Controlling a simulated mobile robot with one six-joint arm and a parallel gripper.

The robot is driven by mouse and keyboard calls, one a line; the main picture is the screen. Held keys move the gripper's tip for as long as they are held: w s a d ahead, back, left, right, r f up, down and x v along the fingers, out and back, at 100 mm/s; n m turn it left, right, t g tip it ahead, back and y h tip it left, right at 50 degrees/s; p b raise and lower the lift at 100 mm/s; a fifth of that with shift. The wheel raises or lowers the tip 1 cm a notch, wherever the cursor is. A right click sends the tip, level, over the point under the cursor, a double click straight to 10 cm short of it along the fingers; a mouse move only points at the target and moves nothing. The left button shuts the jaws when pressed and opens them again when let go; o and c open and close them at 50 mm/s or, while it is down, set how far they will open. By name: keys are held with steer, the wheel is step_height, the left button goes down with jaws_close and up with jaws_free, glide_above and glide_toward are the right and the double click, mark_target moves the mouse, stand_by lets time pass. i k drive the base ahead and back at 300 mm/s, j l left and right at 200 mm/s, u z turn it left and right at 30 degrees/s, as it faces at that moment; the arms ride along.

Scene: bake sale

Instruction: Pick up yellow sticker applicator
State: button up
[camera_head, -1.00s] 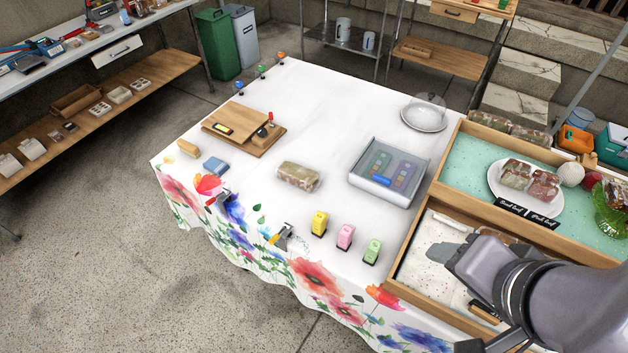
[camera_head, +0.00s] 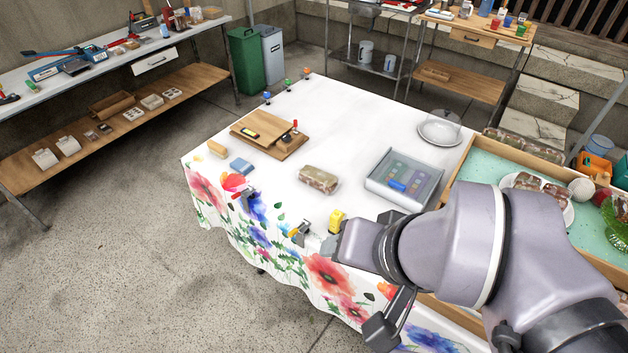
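The yellow sticker applicator (camera_head: 336,219) stands on the floral-clothed table near its front edge, to the left of my arm. Its lower part is partly covered by my arm's end. My gripper (camera_head: 322,243) reaches in from the right, and its tip shows just in front of and below the applicator in the picture. I cannot tell whether it touches it. The fingers are small and unclear, so open or shut does not show.
A yellow-and-dark hand tool (camera_head: 299,231) lies just left of my gripper. A wrapped loaf (camera_head: 318,179) and a clear-lidded box (camera_head: 403,180) lie behind. A wooden board (camera_head: 277,146) is further left. My arm covers the table's right front.

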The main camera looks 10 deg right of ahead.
mark_target(336, 217)
steer(key=i+j+u, duration=0.1)
steer(key=i+j, duration=0.55)
steer(key=i, duration=0.2)
steer(key=u, duration=0.05)
